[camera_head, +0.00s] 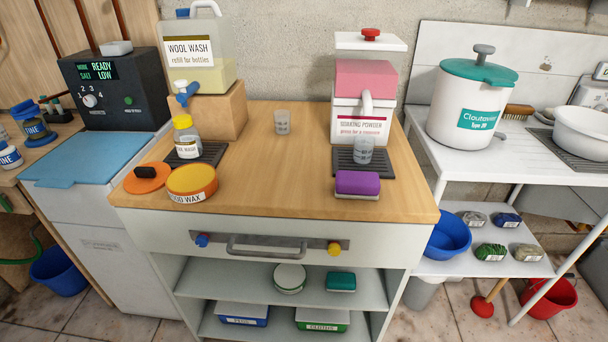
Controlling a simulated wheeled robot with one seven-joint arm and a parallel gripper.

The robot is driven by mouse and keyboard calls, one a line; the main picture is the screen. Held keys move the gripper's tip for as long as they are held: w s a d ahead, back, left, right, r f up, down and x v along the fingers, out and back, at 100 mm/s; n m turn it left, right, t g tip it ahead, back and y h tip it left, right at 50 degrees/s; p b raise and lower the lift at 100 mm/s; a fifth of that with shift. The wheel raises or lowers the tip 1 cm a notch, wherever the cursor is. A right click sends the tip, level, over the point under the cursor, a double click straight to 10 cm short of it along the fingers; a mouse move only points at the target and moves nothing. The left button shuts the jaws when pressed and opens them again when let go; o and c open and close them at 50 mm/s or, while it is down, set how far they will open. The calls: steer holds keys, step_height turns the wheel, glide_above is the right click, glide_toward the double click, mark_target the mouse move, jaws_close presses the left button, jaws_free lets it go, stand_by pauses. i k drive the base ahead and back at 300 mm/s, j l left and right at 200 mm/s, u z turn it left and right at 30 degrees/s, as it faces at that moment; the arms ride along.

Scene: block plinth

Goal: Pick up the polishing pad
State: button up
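No label marks a polishing pad. A flat orange disc with a dark grip (147,177) lies at the left front of the wooden worktop and looks most like one; I cannot tell for sure. An orange wax tin (191,182) stands close at its right. A purple block-shaped sponge or pad with a pale underside (357,184) lies at the right front, before a dark drip tray. My gripper is not in view.
The middle of the worktop (270,180) is clear, with a small cup (282,122) further back. A bottle (187,137) stands behind the tin. A powder dispenser (362,110) stands at the back right. A drawer handle (266,250) juts out in front.

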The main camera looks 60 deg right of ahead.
mark_target(355, 185)
steer(key=z, duration=1.7)
